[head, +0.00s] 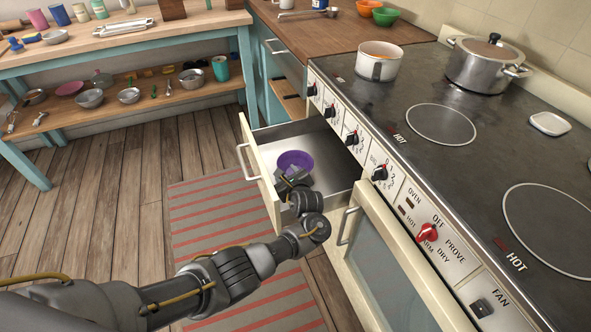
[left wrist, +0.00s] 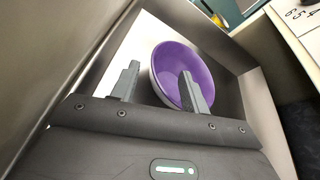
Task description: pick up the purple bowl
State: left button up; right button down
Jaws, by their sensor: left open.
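The purple bowl (head: 295,161) sits in an open drawer (head: 329,150) below the stove top. In the left wrist view the bowl (left wrist: 181,72) stands with its hollow inside facing up, near the drawer's middle. My left gripper (head: 292,181) reaches into the drawer and hides the bowl's near part in the head view. In the left wrist view its two fingers (left wrist: 160,88) are apart. The right finger overlaps the bowl's near rim in the picture, and the left finger shows outside the bowl. I cannot tell whether either touches it. My right gripper is in neither view.
The drawer front (head: 258,172) with its handle stands out over the striped rug (head: 216,215). The oven door (head: 385,262) is below right. A white pot (head: 378,68) and a lidded steel pot (head: 484,66) stand on the stove.

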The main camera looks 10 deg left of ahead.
aim_at(280, 165)
pick_arm(q)
jog(key=shift+w+a+f, duration=0.2)
jog(key=shift+w+a, duration=0.05)
jog(key=shift+w, duration=0.1)
jog(key=b+x, duration=0.2)
jog(key=x, duration=0.1)
jog(key=shift+f, duration=0.15)
jog(key=shift+b+x, duration=0.35)
jog(key=shift+x, duration=0.4)
jog(key=shift+w+a, duration=0.15)
jog(key=shift+w, duration=0.15)
grip_shut()
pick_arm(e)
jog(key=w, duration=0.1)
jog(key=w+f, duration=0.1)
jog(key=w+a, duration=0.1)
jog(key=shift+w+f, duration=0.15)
